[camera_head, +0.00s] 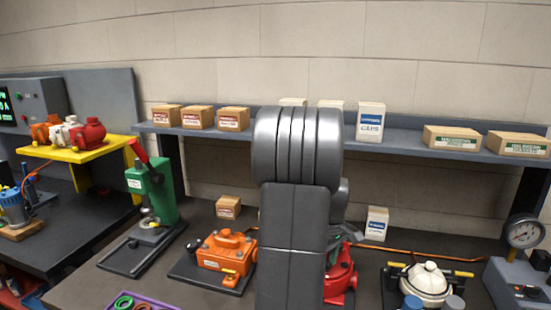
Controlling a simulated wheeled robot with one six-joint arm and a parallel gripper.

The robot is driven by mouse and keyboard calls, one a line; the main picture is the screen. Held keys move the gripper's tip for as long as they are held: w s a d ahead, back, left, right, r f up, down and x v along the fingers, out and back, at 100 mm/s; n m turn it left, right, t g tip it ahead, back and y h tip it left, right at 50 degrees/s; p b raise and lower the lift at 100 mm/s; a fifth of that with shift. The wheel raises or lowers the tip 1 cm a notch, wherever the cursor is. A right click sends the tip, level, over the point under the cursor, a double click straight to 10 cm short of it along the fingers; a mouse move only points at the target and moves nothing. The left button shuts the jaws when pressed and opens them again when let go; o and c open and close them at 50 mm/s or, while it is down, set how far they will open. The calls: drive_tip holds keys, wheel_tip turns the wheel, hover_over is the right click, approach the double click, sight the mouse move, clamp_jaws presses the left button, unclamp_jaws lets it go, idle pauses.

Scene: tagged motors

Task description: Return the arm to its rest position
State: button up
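My arm stands upright in the middle of the head view, its large grey joint and dark link facing the camera. An orange motor (226,250) sits on a dark plate left of the arm. A white motor (429,283) sits in a fixture on the right. Orange, white and red motors (88,133) stand on a yellow stand (77,152) at the left.
A grey shelf (407,149) along the wall carries several boxes. A green press (152,190) stands left of the arm, and a gauge unit (520,270) is at the right edge. A cardboard box (228,207) and a white box (377,223) sit at the bench's back.

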drive_tip(key=shift+m, duration=1.3)
drive_tip(key=shift+s, duration=0.1)
